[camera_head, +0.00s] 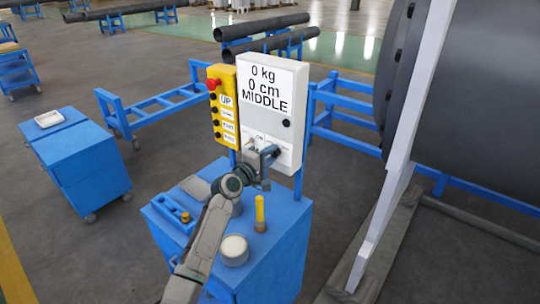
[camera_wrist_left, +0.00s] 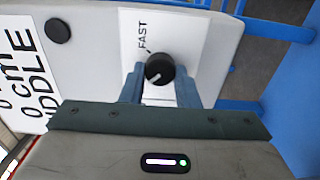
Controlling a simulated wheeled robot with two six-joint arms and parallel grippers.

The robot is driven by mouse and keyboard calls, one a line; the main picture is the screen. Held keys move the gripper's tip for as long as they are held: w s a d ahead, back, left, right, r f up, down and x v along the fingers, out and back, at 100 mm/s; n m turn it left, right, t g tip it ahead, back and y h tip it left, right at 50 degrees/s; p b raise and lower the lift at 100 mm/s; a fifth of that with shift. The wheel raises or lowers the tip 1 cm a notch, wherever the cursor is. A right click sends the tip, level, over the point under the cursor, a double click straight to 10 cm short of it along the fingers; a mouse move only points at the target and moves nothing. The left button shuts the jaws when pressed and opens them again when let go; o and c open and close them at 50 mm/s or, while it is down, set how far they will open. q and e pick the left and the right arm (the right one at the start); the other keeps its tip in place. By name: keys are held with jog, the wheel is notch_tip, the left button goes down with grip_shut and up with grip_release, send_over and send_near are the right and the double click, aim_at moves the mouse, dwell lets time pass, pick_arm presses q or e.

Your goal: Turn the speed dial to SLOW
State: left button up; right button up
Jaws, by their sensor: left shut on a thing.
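The speed dial (camera_wrist_left: 158,68) is a round black knob with a white pointer mark, on a white label plate of the grey control box (camera_head: 297,122). The word FAST shows beside it in the wrist view; no SLOW mark can be made out. The box's display (camera_head: 267,88) reads 0 kg, 0 cm, MIDDLE. My left gripper (camera_head: 271,154) is at the lower part of the box, its two blue-grey fingers on either side of the knob and shut on it. My right gripper is not in view.
A yellow pendant (camera_head: 222,105) with a red button hangs left of the box. Below stands a blue cart (camera_head: 286,245) with a white-topped round container (camera_head: 234,250) and a yellow-handled brush (camera_head: 260,214). A white upright beam (camera_head: 404,130) and large dark cylinder (camera_head: 475,110) stand right.

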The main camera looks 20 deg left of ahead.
pick_arm(q)
jog(key=o, duration=1)
jog(key=b+v, duration=0.2)
jog(key=v, duration=0.8)
jog(key=shift+s+a, duration=0.15)
jog(key=shift+s, duration=0.2)
